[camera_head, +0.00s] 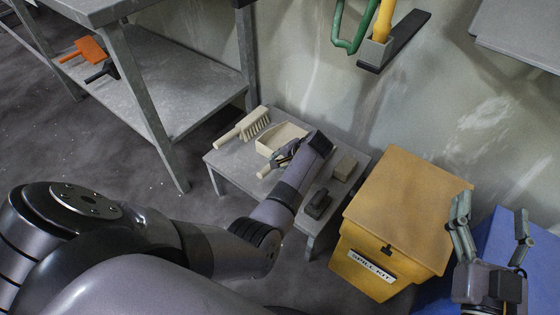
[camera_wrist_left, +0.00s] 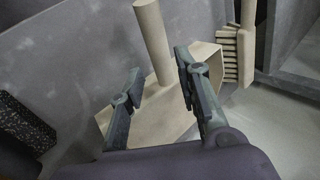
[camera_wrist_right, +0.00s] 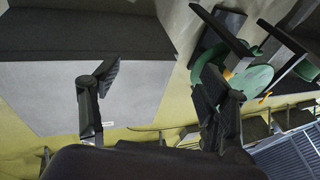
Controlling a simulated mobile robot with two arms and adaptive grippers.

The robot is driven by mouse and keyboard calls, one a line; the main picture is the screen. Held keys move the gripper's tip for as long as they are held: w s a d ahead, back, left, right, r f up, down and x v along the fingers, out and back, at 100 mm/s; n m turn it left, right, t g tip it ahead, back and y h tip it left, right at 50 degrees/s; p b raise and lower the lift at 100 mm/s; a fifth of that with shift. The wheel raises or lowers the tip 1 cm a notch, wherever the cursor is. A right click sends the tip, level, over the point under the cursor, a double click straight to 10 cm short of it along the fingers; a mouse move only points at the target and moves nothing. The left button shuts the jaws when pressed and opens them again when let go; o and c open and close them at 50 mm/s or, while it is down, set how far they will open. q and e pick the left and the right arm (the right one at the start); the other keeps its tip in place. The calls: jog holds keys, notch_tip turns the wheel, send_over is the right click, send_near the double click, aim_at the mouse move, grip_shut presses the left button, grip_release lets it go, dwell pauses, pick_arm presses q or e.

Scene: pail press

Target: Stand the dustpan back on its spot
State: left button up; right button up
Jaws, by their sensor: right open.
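The beige dustpan (camera_head: 284,136) lies on a low grey table, its handle (camera_head: 265,171) pointing to the lower left in the head view. In the left wrist view the dustpan (camera_wrist_left: 150,118) lies beyond my fingers, with its round handle (camera_wrist_left: 153,42) showing between the two fingertips. My left gripper (camera_head: 286,154) is at the dustpan, near the handle, partly hidden by my own wrist. Its fingers (camera_wrist_left: 156,70) stand apart, with gaps beside the handle; I see no clear contact. My right gripper (camera_head: 493,210) is open and empty, above the blue bin at the right.
A beige brush (camera_head: 250,128) lies left of the dustpan on the table (camera_head: 226,168). A dark block (camera_head: 317,204) and a tan block (camera_head: 345,167) lie at its right. A yellow spill kit bin (camera_head: 400,205) and a blue bin (camera_head: 515,250) stand further right. A grey shelf (camera_head: 190,95) stands left.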

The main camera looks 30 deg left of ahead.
pick_arm(q)
jog(key=shift+p+v, duration=0.9)
jog(key=shift+p, duration=0.05)
pick_arm(e)
notch_tip(320, 180, down, 9)
jog(key=d+g+h, duration=0.1)
jog(key=g, duration=0.4)
jog(key=shift+s+d+r+h, duration=0.2)
jog(key=shift+s+h, duration=0.2)
jog(key=shift+s, duration=0.05)
pick_arm(q)
jog(key=o, duration=0.6)
jog(key=shift+c, duration=0.2)
